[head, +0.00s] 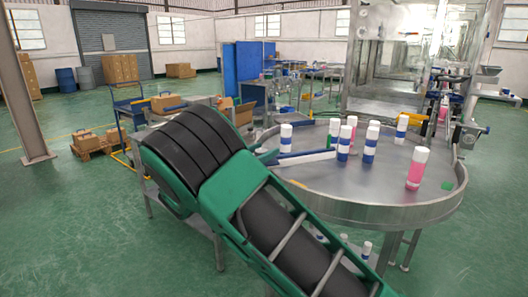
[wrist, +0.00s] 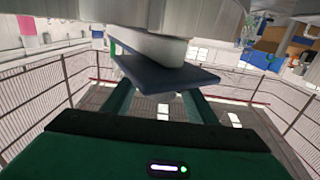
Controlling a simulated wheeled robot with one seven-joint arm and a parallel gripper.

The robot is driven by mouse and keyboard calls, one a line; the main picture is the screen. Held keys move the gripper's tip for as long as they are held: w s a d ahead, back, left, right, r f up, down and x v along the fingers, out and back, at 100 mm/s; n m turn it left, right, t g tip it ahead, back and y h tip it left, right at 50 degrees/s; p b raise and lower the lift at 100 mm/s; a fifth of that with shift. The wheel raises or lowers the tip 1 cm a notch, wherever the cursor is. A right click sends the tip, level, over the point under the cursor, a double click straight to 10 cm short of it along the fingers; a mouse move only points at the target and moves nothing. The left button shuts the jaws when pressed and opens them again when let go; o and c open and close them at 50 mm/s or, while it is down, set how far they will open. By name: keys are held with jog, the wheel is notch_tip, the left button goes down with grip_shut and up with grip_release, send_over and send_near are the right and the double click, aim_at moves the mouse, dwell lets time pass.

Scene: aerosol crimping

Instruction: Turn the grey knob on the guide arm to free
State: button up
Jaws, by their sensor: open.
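The round steel table (head: 400,197) carries a blue-and-white guide arm (head: 306,156) lying across its left part. Its left end is close to the far end of my arm, where my gripper is mostly hidden in the head view. In the wrist view my gripper (wrist: 158,100) is open, its two green fingers apart. A blue plate with a pale grey rounded piece (wrist: 152,46) above it crosses in front of the fingers. I cannot tell whether this piece is the grey knob or part of the guide arm. Nothing is clearly held, and contact cannot be made out.
Several white-capped cans, blue-banded (head: 286,137) and pink (head: 417,168), stand on the table, some close behind the guide arm. A clear-walled machine (head: 390,60) stands behind. A black-fitted bracket (head: 467,134) is at the right rim. Open green floor lies at left.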

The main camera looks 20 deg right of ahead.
jog(key=shift+x, duration=1.25)
jog(key=shift+c, duration=0.6)
